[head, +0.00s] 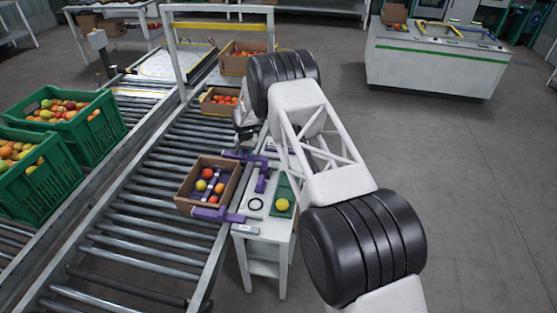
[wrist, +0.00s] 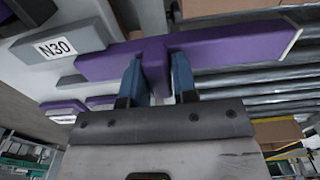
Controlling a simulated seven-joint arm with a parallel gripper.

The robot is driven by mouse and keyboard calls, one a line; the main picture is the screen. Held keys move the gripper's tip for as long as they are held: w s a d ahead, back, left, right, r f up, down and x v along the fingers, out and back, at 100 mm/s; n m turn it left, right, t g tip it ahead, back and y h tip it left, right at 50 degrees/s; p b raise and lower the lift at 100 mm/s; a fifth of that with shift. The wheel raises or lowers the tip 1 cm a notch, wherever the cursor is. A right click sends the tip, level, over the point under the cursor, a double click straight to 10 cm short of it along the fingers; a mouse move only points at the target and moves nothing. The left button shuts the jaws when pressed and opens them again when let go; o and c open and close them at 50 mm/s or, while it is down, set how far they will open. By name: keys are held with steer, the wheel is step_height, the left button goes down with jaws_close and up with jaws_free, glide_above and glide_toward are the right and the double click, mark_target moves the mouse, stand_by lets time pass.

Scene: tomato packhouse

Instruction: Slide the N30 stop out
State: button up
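The N30 stop is a purple bar (wrist: 225,48) with a short purple stem. In the wrist view it runs from beside a grey block marked N30 (wrist: 57,46) out over the rollers. My gripper (wrist: 158,82) has its two blue fingers on either side of the stem. No clear gap shows, so the fingers look closed on it. In the head view a purple bar (head: 246,156) shows just below the gripper (head: 246,146), at the bench and conveyor edge. The fingers are hidden there by my wrist.
An open carton of fruit (head: 181,206) sits on the rollers (head: 140,225), between that bar and a nearer purple stop (head: 218,215). Another carton (head: 213,107) stands farther up the line.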

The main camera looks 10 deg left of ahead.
mark_target(246, 151)
steer(key=shift+s+a+f, duration=0.15)
steer(key=shift+s+f, duration=0.3)
steer(key=shift+f, duration=0.4)
steer(key=shift+r, duration=0.2)
steer(key=shift+w+a+r, duration=0.1)
steer(key=shift+w+r, duration=0.05)
steer(key=shift+r, duration=0.75)
steer(key=shift+w+a+r, duration=0.1)
steer(key=shift+w+r, duration=0.05)
steer(key=shift+r, duration=0.7)
steer(key=shift+w+r, duration=0.1)
steer(key=shift+r, duration=0.9)
step_height(246, 151, up, 7)
steer(key=shift+d, duration=0.1)
